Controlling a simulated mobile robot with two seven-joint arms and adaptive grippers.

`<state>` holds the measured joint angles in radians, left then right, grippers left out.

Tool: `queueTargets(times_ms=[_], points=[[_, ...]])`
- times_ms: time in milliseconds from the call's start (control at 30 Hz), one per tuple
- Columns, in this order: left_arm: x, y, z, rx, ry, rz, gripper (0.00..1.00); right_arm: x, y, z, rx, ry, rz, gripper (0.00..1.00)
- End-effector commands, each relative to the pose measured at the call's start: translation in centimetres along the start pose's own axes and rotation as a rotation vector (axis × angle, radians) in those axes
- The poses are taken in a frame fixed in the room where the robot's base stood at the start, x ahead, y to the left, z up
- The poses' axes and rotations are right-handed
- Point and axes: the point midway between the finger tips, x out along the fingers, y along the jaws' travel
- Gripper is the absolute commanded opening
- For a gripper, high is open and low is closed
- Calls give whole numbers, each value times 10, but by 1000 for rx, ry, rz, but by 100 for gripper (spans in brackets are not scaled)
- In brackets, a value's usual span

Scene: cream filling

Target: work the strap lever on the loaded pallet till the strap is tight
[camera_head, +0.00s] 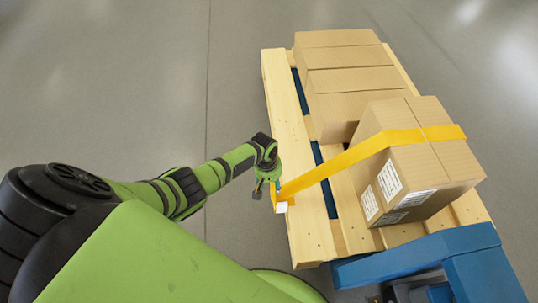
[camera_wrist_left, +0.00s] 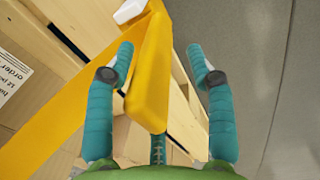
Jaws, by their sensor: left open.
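The wooden pallet (camera_head: 283,100) carries cardboard boxes. A yellow strap (camera_head: 345,160) runs over the nearer box (camera_head: 450,162) and slants down to the pallet's left edge, where a white piece (camera_head: 281,207) shows. My left gripper (camera_head: 266,188) is at that edge, beside the strap's lower end. In the left wrist view, the yellow strap lever (camera_wrist_left: 150,85) stands between the two teal fingers of the open gripper (camera_wrist_left: 160,55). The left finger looks close to the lever; contact cannot be told. The strap (camera_wrist_left: 45,130) runs off to the left. My right gripper is not in view.
More cardboard boxes (camera_head: 350,85) lie at the pallet's far end. A blue metal frame (camera_head: 420,258) stands at the pallet's near end. The grey floor left of the pallet (camera_head: 150,70) is clear.

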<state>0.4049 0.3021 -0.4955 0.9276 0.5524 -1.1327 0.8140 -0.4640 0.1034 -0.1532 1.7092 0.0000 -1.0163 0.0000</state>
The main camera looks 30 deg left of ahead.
Motion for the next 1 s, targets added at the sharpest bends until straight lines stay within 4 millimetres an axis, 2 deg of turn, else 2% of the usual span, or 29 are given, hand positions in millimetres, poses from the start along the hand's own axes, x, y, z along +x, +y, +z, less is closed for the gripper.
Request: queueTargets(times_ms=[300,533,700,1000], points=[[-50,0,0,1,1,1,55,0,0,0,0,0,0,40],[-81,0,0,0,0,0,55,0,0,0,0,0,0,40],[-90,0,1,0,-2,-1,55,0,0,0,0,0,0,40],[-90,1,7,18,-4,2,55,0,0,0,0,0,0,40]])
